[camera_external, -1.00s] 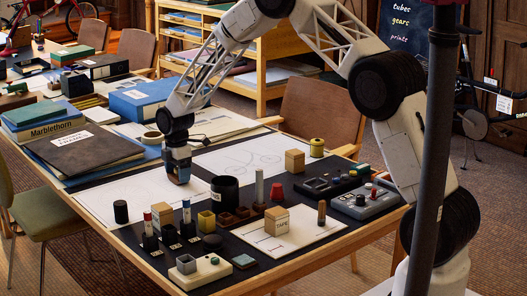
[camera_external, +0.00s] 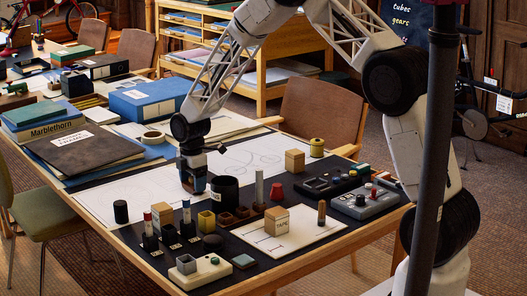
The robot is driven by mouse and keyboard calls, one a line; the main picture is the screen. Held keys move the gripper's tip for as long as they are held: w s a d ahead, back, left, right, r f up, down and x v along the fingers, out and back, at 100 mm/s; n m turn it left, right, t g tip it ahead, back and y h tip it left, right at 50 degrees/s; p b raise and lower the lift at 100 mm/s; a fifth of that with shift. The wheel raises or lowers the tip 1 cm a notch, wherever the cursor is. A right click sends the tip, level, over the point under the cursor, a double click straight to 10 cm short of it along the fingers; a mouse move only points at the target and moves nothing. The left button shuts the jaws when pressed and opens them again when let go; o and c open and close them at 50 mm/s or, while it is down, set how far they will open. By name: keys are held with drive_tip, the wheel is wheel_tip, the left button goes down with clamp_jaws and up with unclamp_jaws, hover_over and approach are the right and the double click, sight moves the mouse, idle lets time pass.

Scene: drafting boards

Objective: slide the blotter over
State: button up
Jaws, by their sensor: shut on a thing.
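My gripper (camera_external: 194,187) points down over the white drawing sheet (camera_external: 125,198), just left of a black cup (camera_external: 224,194). It is shut on a small dark thing, mostly hidden between the fingers. The held thing is low, at or close to the sheet; I cannot tell if it touches. No other thing is clearly recognisable as the blotter, and I cannot confirm that the held thing is it.
A black cylinder (camera_external: 121,211) stands on the sheet to the left. Several small stands and blocks crowd the front, with a wooden TAPE block (camera_external: 275,219) on a white card. A second sheet with faint drawn curves (camera_external: 250,158) lies behind, mostly clear.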

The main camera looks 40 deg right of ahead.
sight(203, 197)
drive_tip(key=shift+s, duration=2.6)
drive_tip(key=o, duration=0.9)
wheel_tip(203, 197, up, 8)
drive_tip(key=shift+f, duration=0.1)
